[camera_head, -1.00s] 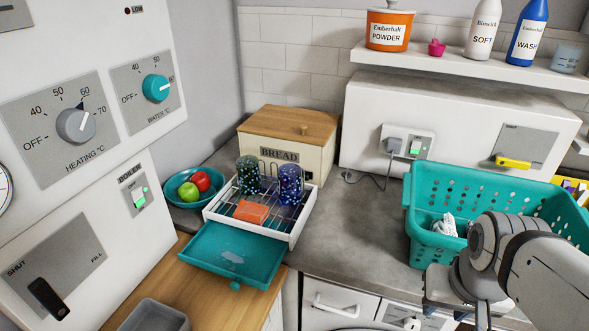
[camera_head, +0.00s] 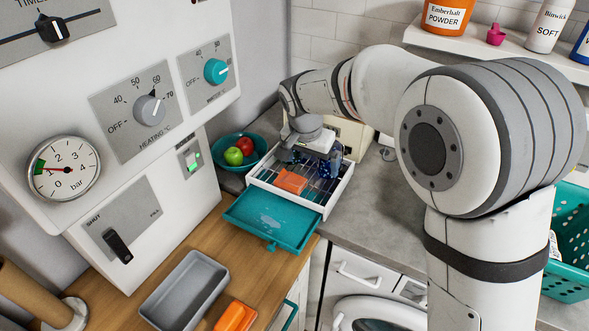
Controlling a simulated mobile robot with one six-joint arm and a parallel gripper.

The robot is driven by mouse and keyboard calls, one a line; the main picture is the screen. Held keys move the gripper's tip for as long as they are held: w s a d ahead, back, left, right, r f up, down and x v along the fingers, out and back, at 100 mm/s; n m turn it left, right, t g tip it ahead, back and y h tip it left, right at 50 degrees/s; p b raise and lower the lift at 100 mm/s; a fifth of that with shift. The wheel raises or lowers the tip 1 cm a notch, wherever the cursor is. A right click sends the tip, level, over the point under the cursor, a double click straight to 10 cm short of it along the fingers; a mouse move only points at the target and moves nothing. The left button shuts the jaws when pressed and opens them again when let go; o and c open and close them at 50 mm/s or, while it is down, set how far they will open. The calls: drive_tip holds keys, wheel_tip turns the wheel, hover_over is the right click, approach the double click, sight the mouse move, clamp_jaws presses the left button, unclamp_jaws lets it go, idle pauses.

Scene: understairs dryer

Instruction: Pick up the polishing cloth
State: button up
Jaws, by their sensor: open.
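I cannot tell for sure which thing is the polishing cloth. An orange folded-looking block (camera_head: 290,181) lies in the white dish rack (camera_head: 340,195). A second orange item (camera_head: 236,316) lies on the wooden worktop at the bottom edge, partly cut off by the frame. My gripper (camera_head: 312,157) is open and hangs over the back of the rack, behind the orange block and apart from it as far as I can see. A dark blue patterned tumbler (camera_head: 326,168) stands in the rack close to my gripper, partly hidden. The other tumbler is hidden behind my gripper.
A teal drip tray (camera_head: 268,222) sticks out in front of the rack. A teal bowl with fruit (camera_head: 238,148) stands left of it. A grey tin (camera_head: 185,290) sits on the wooden worktop. A teal basket (camera_head: 572,240) is at the right. My arm hides much of the grey counter.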

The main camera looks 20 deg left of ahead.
hover_over(290, 178)
drive_tip(key=s, duration=0.2)
drive_tip(key=shift+a+f+p, duration=0.3)
drive_tip(key=shift+a+f, duration=0.05)
drive_tip(key=shift+f, duration=0.9)
drive_tip(key=p+x, duration=0.1)
drive_tip(key=x, duration=0.2)
drive_tip(key=p+x, duration=0.1)
drive_tip(key=x, duration=0.3)
drive_tip(key=shift+d+r, duration=0.1)
drive_tip(key=shift+d, duration=0.15)
drive_tip(key=shift+c, duration=0.2)
drive_tip(key=c, duration=1)
drive_tip(key=shift+o, duration=0.2)
wheel_tip(290, 178, up, 10)
drive_tip(key=b, duration=0.1)
drive_tip(key=shift+b, duration=0.4)
